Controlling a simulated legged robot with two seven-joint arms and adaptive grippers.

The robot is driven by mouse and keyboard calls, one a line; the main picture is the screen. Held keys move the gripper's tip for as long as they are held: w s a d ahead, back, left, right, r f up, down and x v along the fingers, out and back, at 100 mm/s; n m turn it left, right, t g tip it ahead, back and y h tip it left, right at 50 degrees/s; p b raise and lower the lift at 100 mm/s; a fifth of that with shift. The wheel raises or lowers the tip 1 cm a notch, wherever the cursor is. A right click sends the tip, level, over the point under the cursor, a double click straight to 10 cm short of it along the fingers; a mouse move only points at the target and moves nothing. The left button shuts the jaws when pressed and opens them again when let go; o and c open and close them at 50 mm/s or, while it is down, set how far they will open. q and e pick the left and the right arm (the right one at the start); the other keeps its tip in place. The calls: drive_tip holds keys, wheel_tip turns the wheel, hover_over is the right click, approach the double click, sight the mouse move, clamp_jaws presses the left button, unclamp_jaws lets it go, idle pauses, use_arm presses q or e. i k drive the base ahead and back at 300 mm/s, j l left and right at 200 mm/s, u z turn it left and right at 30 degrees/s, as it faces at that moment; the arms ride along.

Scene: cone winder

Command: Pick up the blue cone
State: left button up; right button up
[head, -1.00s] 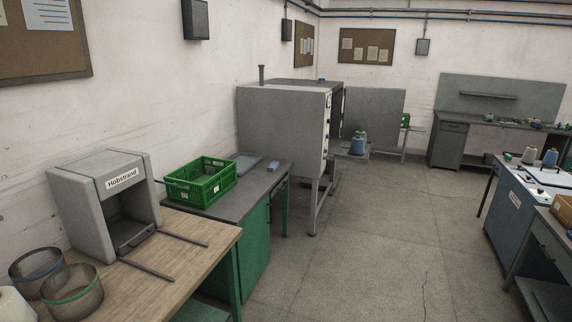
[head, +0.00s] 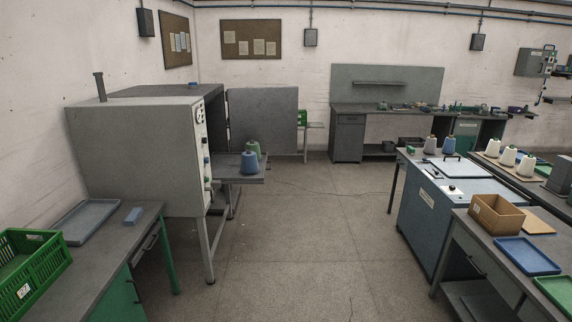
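A blue cone (head: 249,163) of yarn stands upright on the grey shelf (head: 223,168) at the open front of the large grey cabinet. A green cone (head: 254,149) stands just behind it, partly hidden by it. Another blue cone (head: 449,145) stands on the blue-grey machine at the right, beside a pale cone (head: 430,145). Neither of my grippers shows in the head view.
The grey cabinet (head: 135,145) on legs stands at the left, its door (head: 265,122) swung open. A green crate (head: 32,260) sits on the near-left bench. The blue-grey machine (head: 425,215) and a bench with a cardboard box (head: 497,217) and trays line the right. The middle floor is clear.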

sight(249, 162)
drive_tip(key=i, duration=2.2)
